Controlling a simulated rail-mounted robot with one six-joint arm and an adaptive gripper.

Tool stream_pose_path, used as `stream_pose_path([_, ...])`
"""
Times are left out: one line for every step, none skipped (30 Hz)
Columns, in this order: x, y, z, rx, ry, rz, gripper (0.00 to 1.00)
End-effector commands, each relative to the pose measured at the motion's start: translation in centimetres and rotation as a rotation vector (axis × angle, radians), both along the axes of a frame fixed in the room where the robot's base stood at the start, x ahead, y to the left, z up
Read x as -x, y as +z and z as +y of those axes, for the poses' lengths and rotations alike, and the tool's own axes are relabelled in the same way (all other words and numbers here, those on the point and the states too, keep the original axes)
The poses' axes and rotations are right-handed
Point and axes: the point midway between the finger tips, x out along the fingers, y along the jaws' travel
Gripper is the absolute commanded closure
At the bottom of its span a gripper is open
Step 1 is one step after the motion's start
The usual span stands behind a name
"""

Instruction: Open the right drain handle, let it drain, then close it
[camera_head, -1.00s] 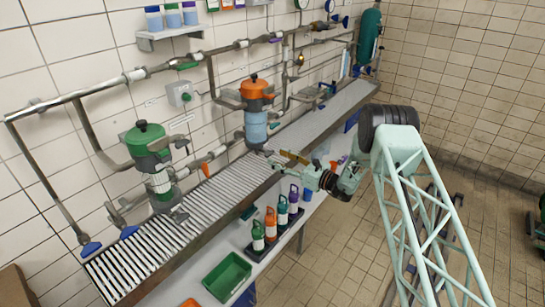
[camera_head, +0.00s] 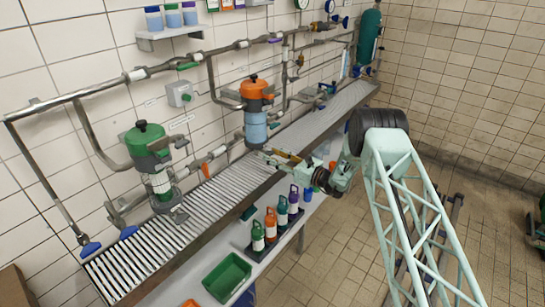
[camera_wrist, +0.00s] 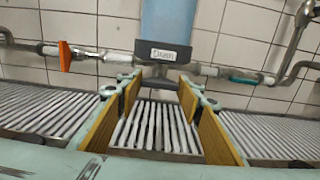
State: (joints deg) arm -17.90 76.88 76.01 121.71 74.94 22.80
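The right filter has an orange top (camera_head: 257,90) and a blue clear body (camera_head: 256,127) against the wall. Below that body, a dark grey plate marked "Drain" (camera_wrist: 163,52) shows in the wrist view. My gripper (camera_head: 270,156) is in front of the filter's base, above the slatted channel. In the wrist view my gripper (camera_wrist: 162,84) has its yellow-padded fingers spread, with the plate just beyond and between the tips. I cannot tell whether the fingers touch the plate. The handle's exact position is hard to make out.
An orange lever (camera_wrist: 65,56) and a green lever (camera_wrist: 244,80) sit on the pipe either side. The left filter (camera_head: 147,142) has a green top. Bottles (camera_head: 270,225) and a green bin (camera_head: 227,277) stand on the shelf below the channel (camera_head: 200,208).

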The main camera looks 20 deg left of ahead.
Motion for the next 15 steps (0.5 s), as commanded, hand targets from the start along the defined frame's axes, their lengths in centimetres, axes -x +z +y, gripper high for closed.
stream_pose_path([0.02,0.0,0.01,0.0,0.0,0.0,0.75])
stream_pose_path([0.02,0.0,0.01,0.0,0.0,0.0,0.77])
stream_pose_path([0.02,0.0,0.01,0.0,0.0,0.0,0.77])
stream_pose_path([0.02,-0.01,0.01,0.0,0.0,0.0,0.77])
stream_pose_path([0.02,-0.01,0.01,0.0,0.0,-0.001,0.77])
stream_pose_path([0.02,-0.01,0.01,0.001,0.0,-0.002,0.77])
stream_pose_path([0.02,-0.01,0.01,0.001,0.0,-0.003,0.77])
stream_pose_path([0.02,-0.02,0.01,0.001,0.0,-0.004,0.77])
stream_pose_path([0.02,-0.03,0.01,0.002,0.0,-0.008,0.77])
stream_pose_path([0.02,-0.04,0.01,0.003,0.001,-0.011,0.77])
stream_pose_path([0.02,-0.04,0.01,0.004,0.001,-0.014,0.77])
stream_pose_path([0.02,-0.06,0.01,0.006,0.001,-0.021,0.77])
stream_pose_path([0.02,-0.07,0.01,0.008,0.001,-0.027,0.77])
stream_pose_path([0.02,-0.08,0.01,0.01,0.001,-0.034,0.77])
stream_pose_path([0.02,-0.1,0.01,0.013,0.001,-0.044,0.77])
